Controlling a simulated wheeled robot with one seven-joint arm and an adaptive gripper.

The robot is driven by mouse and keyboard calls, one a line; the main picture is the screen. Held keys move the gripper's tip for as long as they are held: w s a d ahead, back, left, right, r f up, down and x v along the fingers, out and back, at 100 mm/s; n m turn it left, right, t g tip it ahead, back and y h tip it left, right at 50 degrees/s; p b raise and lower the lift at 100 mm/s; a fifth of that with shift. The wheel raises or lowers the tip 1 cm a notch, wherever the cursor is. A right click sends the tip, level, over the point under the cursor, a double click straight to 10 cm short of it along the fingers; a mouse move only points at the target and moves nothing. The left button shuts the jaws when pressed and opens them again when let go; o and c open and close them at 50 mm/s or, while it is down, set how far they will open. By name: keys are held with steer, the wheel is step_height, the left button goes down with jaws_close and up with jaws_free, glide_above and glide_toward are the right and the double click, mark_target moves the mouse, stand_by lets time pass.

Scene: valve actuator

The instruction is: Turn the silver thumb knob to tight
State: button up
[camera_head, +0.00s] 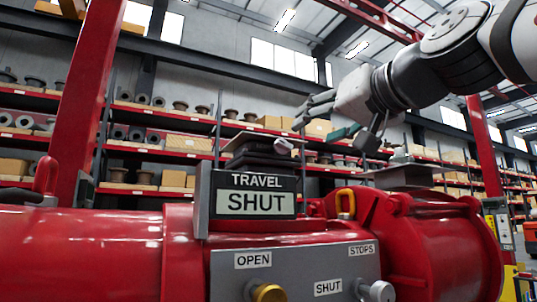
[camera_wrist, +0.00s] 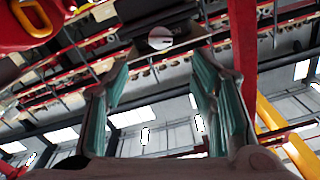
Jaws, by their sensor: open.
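A silver knob (camera_head: 378,292) sits at the bottom edge of the grey panel (camera_head: 300,268), right of its SHUT label and partly cut off. A brass knob (camera_head: 268,293) sits under the OPEN label. A small pale round knob (camera_head: 283,147) is at the right side of a dark block above the TRAVEL SHUT sign (camera_head: 254,195); a pale round face (camera_wrist: 160,38) shows in the wrist view beyond the fingertips. I cannot tell which knob the task means. My gripper (camera_head: 316,118) is open and empty, above the red actuator and close to the dark block in the head view.
The red actuator body (camera_head: 90,245) spans the foreground, with a yellow lifting eye (camera_head: 345,203) and a flat plate (camera_head: 405,175) on top. Shelves (camera_head: 160,150) with boxes stand behind. A red post (camera_head: 85,110) rises at left. Open air surrounds my gripper above the actuator.

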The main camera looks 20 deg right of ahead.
mark_target(286, 145)
steer(key=w+a, duration=0.1)
steer(key=w, duration=0.7)
steer(key=w+a, duration=0.1)
steer(key=w, duration=0.3)
steer(key=shift+w+a+p, duration=0.25)
steer(key=shift+a+p, duration=0.05)
steer(key=c, duration=1.2)
steer(key=shift+o, duration=0.2)
